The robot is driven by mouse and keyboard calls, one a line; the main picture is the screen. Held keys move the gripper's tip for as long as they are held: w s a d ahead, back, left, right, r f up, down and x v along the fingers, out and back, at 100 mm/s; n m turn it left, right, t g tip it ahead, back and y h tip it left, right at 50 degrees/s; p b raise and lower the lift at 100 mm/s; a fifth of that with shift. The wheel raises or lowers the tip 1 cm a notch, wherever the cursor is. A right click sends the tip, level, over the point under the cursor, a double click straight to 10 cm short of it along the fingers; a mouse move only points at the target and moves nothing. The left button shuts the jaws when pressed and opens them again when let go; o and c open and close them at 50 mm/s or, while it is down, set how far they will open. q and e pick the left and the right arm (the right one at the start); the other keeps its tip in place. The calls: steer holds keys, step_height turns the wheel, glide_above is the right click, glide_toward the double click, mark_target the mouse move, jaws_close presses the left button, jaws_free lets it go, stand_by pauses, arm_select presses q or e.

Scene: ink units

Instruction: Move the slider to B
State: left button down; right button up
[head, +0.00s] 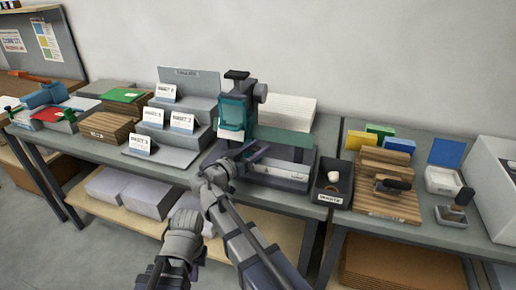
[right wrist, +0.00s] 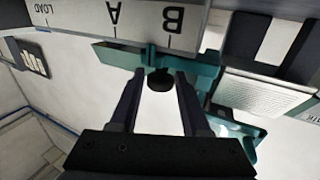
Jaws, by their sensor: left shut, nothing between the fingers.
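The slider is a teal carriage (right wrist: 151,56) with a black round knob (right wrist: 160,80) on the ink unit (head: 234,115). In the right wrist view it sits on a white scale (right wrist: 80,18) marked LOAD, A and B, upside down there. Its teal pointer stands between A and B, nearer B. My right gripper (right wrist: 159,74) is open, one finger on each side of the knob, with narrow gaps. In the head view this gripper (head: 252,157) hides the knob. My left arm (head: 178,248) is low at the front, apart from the unit; its jaws are shut and empty.
A stepped grey stand with white cards (head: 152,117) is left of the unit. A black tray (head: 331,184) and a slatted wooden board (head: 389,188) are to its right. A white paper stack (head: 287,110) stands behind. Little bench is free near the unit.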

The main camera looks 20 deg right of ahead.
jaws_close()
stand_by(1.0)
